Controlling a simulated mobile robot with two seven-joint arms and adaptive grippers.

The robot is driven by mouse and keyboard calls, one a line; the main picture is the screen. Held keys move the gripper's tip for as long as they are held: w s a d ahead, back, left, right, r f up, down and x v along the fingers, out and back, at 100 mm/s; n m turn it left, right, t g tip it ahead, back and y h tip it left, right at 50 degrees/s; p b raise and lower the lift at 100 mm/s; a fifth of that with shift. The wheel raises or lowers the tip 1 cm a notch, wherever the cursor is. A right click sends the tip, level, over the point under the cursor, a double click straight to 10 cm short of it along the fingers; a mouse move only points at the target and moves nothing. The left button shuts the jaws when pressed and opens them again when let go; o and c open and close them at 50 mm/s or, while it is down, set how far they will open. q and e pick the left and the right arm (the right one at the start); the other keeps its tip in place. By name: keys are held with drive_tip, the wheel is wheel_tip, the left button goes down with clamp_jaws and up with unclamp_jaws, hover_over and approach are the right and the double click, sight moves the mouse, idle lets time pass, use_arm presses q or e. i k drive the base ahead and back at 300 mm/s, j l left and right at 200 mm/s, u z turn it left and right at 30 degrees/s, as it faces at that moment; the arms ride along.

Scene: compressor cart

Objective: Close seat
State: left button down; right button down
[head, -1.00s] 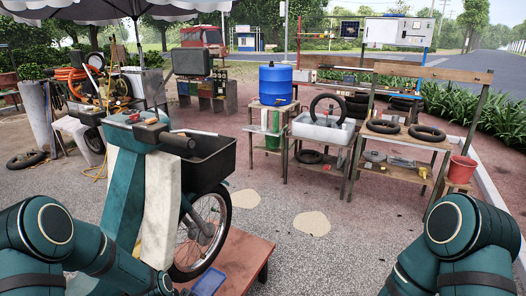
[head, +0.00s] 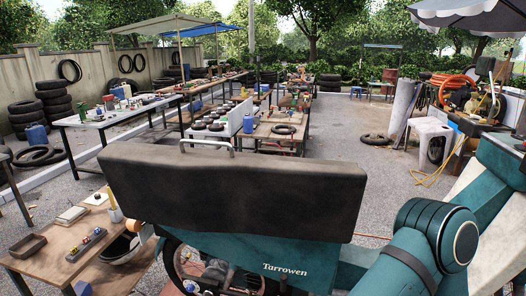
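The seat (head: 235,190) is a long, dark, padded piece in the middle of the head view. Its broad face is turned towards me, and it appears tilted up on edge above the teal body (head: 245,248) marked "Tarrowen". A metal grab rail (head: 207,147) shows at its far side. Any opening or hinge under the seat is hidden. One of my teal arms comes in at the lower right, in front of the body and close to the seat's right end. Neither gripper is in the picture, so I cannot see contact with the seat.
A long work table (head: 120,113) and tyre stacks (head: 52,108) lie beyond. Grey ground between is mostly clear.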

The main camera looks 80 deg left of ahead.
sight(196, 190)
drive_tip(key=u, duration=2.9)
